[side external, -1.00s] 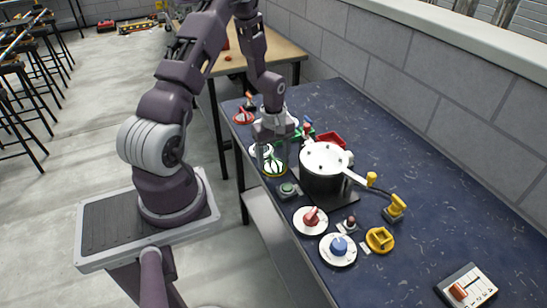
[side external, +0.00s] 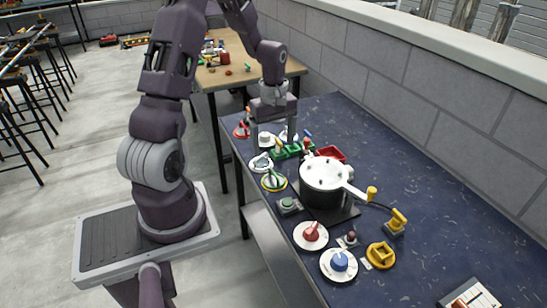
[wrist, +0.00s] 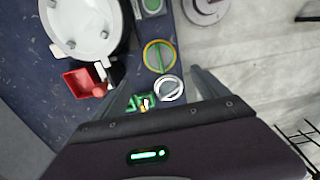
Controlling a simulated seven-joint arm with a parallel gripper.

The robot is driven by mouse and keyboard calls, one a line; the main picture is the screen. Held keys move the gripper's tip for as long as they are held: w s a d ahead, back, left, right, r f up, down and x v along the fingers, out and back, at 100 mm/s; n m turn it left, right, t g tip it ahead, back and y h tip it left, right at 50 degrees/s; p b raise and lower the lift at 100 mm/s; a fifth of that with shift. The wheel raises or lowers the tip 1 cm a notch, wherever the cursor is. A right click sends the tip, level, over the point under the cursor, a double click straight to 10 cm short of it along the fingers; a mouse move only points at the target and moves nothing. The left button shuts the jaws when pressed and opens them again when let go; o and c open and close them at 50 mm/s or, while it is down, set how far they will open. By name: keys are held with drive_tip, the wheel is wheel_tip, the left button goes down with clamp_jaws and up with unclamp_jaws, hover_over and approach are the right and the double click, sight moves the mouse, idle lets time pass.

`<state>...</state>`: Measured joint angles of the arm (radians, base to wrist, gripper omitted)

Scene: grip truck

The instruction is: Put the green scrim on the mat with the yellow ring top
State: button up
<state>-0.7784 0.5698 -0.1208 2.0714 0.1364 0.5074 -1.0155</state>
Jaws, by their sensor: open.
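A round piece with a green bar across it (wrist: 160,57) lies inside a yellow ring mat (wrist: 145,61) in the wrist view. In the side view the yellow-rimmed mat (side external: 264,186) is at the table's near edge, with the green piece (side external: 273,180) on it. I take this as the green scrim; fine detail is too small to tell. My gripper (side external: 273,140) is open and empty, above and farther back along the table than the mat. In the wrist view my gripper (wrist: 160,79) has its fingers spread, apart from the green piece.
A white-ringed disc (side external: 261,163) lies behind the yellow-ringed mat, and a red disc (side external: 242,131) is farther back.

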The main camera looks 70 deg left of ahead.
drive_tip(key=s+d+r+m+t+y, duration=0.1)
drive_tip(key=d+r+m+t, duration=0.1)
drive_tip(key=d+r+m, duration=0.75)
drive_tip(key=s+d+r+m+t+h, duration=0.1)
drive_tip(key=s+d+r+m+t, duration=0.2)
drive_tip(key=s+d+r+m, duration=0.5)
drive_tip(key=s+d+r, duration=0.3)
drive_tip(key=s+d, duration=0.2)
drive_tip(key=shift+s+t, duration=0.2)
drive_tip(key=shift+t, duration=0.1)
drive_tip(key=shift+r+m, duration=0.1)
drive_tip(key=shift+m, duration=0.15)
